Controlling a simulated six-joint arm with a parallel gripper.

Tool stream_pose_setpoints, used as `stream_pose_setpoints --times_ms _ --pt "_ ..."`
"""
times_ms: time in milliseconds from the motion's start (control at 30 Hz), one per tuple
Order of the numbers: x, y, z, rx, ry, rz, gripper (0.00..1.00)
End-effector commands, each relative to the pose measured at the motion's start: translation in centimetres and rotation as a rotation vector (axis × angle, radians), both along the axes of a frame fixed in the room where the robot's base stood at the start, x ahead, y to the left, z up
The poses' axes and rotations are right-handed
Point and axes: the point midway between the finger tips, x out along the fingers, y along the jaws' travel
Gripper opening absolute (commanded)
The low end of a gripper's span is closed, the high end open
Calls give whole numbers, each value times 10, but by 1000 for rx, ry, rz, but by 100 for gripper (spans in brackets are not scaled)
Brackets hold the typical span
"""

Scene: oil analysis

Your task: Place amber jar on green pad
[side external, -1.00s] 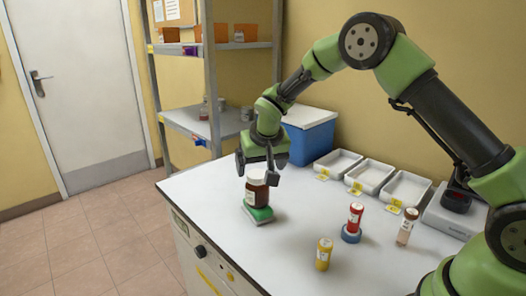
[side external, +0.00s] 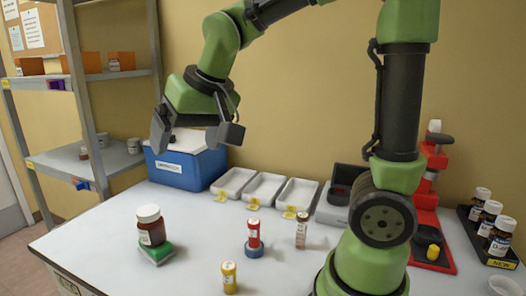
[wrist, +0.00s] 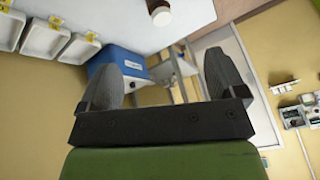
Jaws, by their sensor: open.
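The amber jar (side external: 151,227), brown with a white lid and a white label, stands upright on the green pad (side external: 156,252) near the left front of the white table. The jar also shows at the top edge of the wrist view (wrist: 160,12), partly cut off. My gripper (side external: 192,138) is open and empty, raised well above the table and up to the right of the jar, in front of the blue box. In the wrist view its two fingers (wrist: 163,82) are spread apart with nothing between them.
A blue box (side external: 185,168) stands at the back left beside several white trays (side external: 264,188). A red-capped vial (side external: 254,233) on a blue pad, a yellow vial (side external: 229,277) and a brown-capped vial (side external: 301,229) stand mid-table. Labelled bottles (side external: 491,220) fill a black rack at right.

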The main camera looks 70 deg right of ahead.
Motion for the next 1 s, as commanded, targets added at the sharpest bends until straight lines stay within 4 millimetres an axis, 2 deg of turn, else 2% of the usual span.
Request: stream_pose_setpoints --times_ms 33,200,300,400,567,1000 --pt "-23 3 9 20 -28 10 90" --pt "-88 15 16 89 -88 58 90" --pt "-115 21 13 118 -117 83 90" --pt "-131 25 9 138 -137 101 90" --pt "-140 28 5 150 -147 114 90" --pt "-140 28 5 149 -147 113 90"
